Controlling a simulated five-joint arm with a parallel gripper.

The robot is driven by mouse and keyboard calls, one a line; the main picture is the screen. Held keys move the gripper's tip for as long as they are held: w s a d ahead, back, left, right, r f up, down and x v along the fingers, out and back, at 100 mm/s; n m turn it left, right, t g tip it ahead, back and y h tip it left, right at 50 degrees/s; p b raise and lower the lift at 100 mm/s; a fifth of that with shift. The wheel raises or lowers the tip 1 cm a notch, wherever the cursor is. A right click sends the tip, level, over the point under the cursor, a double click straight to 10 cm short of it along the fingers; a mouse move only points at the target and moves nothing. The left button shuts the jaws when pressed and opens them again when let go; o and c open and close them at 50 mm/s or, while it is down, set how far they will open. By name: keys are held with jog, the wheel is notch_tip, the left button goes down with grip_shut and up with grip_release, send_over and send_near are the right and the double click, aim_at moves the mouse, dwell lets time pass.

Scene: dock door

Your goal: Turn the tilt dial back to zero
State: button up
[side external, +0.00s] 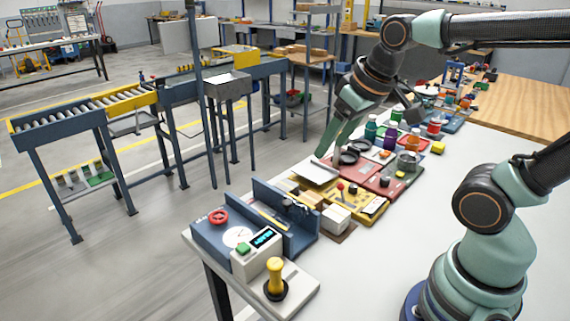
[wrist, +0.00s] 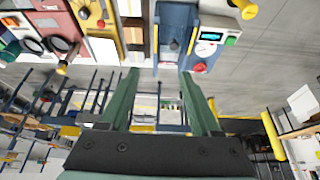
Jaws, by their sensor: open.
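A blue dock unit (side external: 207,240) stands at the near left corner of the white table. It carries a red round knob (side external: 217,217) and a white dial face (side external: 237,237) with a thin pointer; its reading is too small to tell. In the wrist view the red knob (wrist: 199,68) and the dial face (wrist: 206,49) show just beyond the right fingertip in the picture. My gripper (side external: 330,157) is open and empty, above the table's far edge, apart from the unit and to its upper right in the side view. Its spread fingers also show in the wrist view (wrist: 160,72).
Beside the dial stands a box with a lit display (side external: 263,238) and green button (side external: 243,248). Yellow (side external: 352,207) and red (side external: 372,180) panels with small parts lie rightward. The table's right middle is clear.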

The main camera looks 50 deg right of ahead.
jog(key=w+d+m+g, duration=0.2)
jog(key=w+d+g, duration=0.1)
jog(key=w+d, duration=0.25)
jog(key=m+g+y, duration=0.3)
jog(key=m+g, duration=0.2)
jog(key=g, duration=0.1)
send_over(353, 185)
jog(key=w+d, duration=0.3)
jog(key=w, duration=0.1)
notch_tip(353, 185, down, 12)
jog(key=x, duration=1.1)
jog(key=shift+f, duration=0.45)
